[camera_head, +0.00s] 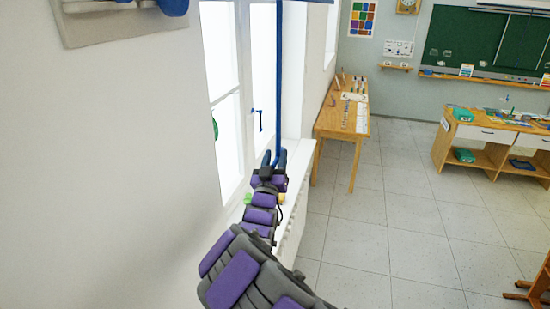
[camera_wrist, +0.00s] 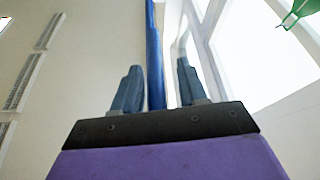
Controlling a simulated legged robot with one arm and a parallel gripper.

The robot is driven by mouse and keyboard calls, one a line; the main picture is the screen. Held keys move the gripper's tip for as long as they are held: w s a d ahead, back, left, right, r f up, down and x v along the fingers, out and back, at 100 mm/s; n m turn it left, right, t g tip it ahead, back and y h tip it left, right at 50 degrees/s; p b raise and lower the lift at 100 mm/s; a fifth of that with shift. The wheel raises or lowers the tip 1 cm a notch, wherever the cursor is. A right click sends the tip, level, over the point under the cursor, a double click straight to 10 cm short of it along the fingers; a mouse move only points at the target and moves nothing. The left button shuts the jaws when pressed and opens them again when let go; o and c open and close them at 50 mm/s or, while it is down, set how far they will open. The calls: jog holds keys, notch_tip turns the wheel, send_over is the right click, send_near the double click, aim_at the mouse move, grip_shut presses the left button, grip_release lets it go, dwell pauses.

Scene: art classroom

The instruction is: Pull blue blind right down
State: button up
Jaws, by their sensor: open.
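A long blue strip (camera_head: 279,75), seemingly the blind's pull cord or rod, hangs straight down in front of the window in the head view. Only a sliver of a blue edge (camera_head: 318,1), perhaps the blind itself, shows at the top of the picture. My gripper (camera_head: 274,159) is open at the lower end of the strip, over the window sill. In the wrist view the blue strip (camera_wrist: 154,55) runs up between the two fingers of my gripper (camera_wrist: 159,68), with a gap visible on the right. Contact with the fingers cannot be made out.
The bright window (camera_head: 225,95) has a small blue handle (camera_head: 257,121). A green item (camera_head: 215,129) shows at its left. Beyond the white sill (camera_head: 299,155) stands a wooden table (camera_head: 340,127). A shelf desk (camera_head: 491,138) stands at right. Tiled floor (camera_head: 385,220) is clear between.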

jog(key=shift+d, duration=0.1)
grip_shut()
dwell(0.5)
